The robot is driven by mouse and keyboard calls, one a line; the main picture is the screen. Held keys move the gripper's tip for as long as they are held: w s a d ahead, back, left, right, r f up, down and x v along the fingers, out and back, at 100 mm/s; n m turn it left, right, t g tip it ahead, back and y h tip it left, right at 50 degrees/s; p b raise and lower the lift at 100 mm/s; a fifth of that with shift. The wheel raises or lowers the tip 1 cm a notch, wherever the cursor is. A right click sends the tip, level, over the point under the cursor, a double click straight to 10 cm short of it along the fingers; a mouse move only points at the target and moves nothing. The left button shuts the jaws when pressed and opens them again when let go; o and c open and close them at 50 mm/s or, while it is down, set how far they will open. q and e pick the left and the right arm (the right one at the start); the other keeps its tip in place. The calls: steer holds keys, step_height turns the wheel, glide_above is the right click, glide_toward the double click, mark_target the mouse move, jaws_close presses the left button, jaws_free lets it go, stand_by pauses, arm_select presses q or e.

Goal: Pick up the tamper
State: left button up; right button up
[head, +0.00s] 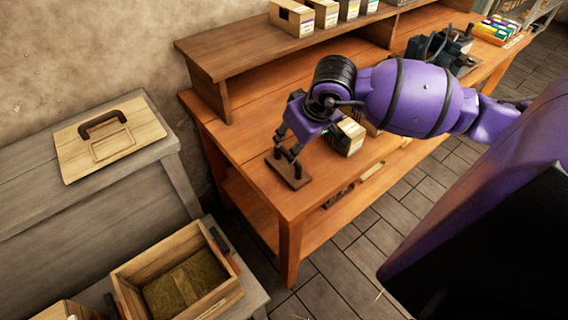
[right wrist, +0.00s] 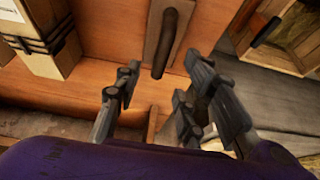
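The tamper (head: 296,183), a small dark brown wooden block with an upright dark handle, stands near the left end of the orange-brown workbench. In the right wrist view its flat block and rounded dark handle (right wrist: 168,42) show at the top centre. My right gripper (head: 289,151) is just above the tamper in the head view, its fingers pointing down and partly covering the handle. In the right wrist view the fingers of the right gripper (right wrist: 160,90) are spread apart with nothing between them; the handle lies beyond their tips. My left gripper is not in view.
A small box (head: 346,138) stands on the workbench (head: 238,140) close to the right gripper. A raised shelf (head: 270,60) with boxes runs behind. A wooden lid with a handle (head: 110,150) lies on a grey chest at left. An open crate (head: 228,291) holds greenish-brown material.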

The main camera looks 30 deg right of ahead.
mark_target(288, 152)
steer(key=p+x, duration=0.1)
steer(key=x, duration=0.6)
steer(key=shift+f, duration=0.2)
jaws_close()
